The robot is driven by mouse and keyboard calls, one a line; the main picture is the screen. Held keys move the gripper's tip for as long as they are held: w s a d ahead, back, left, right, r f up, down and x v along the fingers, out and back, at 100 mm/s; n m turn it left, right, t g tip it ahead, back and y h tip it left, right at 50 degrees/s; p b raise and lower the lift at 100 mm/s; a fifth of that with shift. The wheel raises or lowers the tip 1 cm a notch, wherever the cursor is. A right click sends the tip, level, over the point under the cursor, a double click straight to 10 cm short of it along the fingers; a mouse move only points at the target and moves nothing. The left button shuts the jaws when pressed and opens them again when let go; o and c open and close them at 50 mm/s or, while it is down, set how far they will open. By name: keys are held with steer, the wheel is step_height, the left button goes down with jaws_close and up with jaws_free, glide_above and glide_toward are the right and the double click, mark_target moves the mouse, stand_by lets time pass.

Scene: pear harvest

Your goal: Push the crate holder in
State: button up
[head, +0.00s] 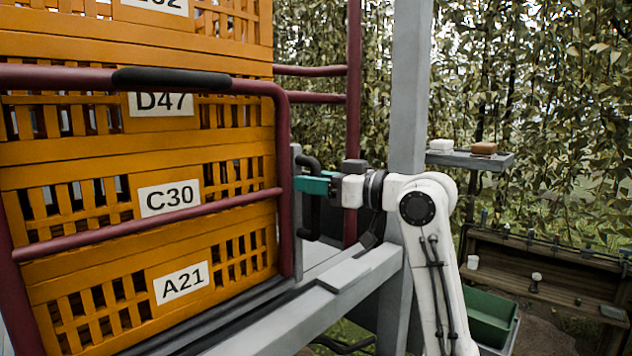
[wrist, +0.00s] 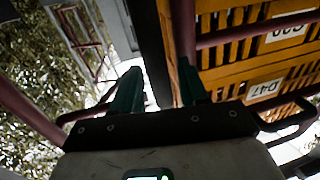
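The crate holder is a maroon tube frame (head: 284,190) with a black padded bar (head: 170,78) around a stack of orange crates. The labels D47, C30 and A21 show in the head view. My gripper (head: 304,184) has teal fingers and points left at the frame's right upright, beside a black loop handle (head: 309,224). In the wrist view my gripper (wrist: 157,85) has its fingers apart with nothing held between them. The right finger overlaps the maroon upright (wrist: 182,35) there; I cannot tell whether they touch.
A grey post (head: 409,80) stands behind my arm, and a grey rail (head: 300,310) runs below it. A small shelf (head: 470,159) holds a white and a brown block. A wooden bench (head: 550,265) and green bin (head: 490,315) stand at right. Leafy hedges fill the back.

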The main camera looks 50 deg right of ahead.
jaws_close()
stand_by(0.3)
